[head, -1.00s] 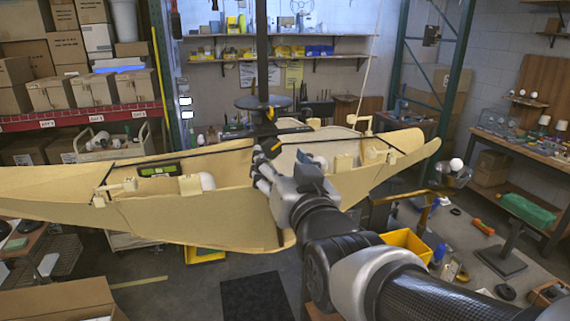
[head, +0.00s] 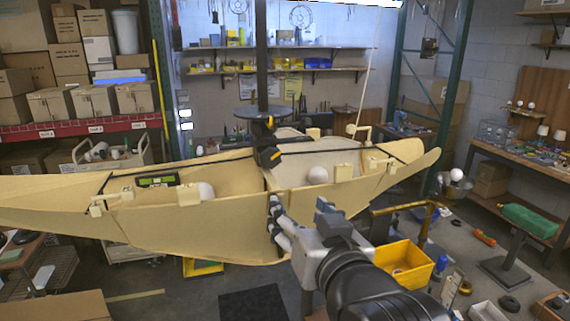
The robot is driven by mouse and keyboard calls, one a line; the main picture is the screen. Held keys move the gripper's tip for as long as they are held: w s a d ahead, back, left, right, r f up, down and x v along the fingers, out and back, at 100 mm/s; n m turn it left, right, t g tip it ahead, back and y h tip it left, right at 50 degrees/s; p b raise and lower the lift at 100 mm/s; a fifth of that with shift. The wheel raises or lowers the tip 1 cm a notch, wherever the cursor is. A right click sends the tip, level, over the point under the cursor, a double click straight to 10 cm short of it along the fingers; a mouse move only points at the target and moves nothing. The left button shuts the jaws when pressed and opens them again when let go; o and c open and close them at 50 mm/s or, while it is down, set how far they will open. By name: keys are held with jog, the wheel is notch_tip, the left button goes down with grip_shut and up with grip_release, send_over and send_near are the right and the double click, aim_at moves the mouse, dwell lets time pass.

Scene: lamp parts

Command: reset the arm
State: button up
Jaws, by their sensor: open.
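My gripper (head: 277,219) is in the middle of the head view, in front of the near side of a large cream boat-shaped lamp body (head: 170,222). Its fingers point toward the dark seam at the middle of that body, and nothing shows between them. Whether the fingertips touch the body I cannot tell. A white bulb (head: 205,191) sits in the left part of the body and another white bulb (head: 317,175) in the right part. A black pole (head: 262,60) with a round disc stands at the body's middle.
A yellow bin (head: 405,262) stands below right of the arm. A workbench (head: 520,165) with small parts runs along the right. Shelves with boxes (head: 70,104) are at the left and a cardboard box (head: 55,305) is at the lower left. Grey floor shows between them.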

jog(key=s+d+f+g+h+b, duration=0.2)
jog(key=s+d+f+g, duration=0.3)
jog(key=s+f, duration=0.5)
jog(key=s+d+f+m+g+h+b, duration=0.1)
jog(key=s+d+f+g+b, duration=0.3)
jog(key=s+f, duration=0.6)
notch_tip(320, 180, down, 4)
jog(key=shift+d+r+g+h+b, duration=0.1)
jog(key=shift+d+g+h+b, duration=0.4)
jog(key=shift+d+g, duration=0.6)
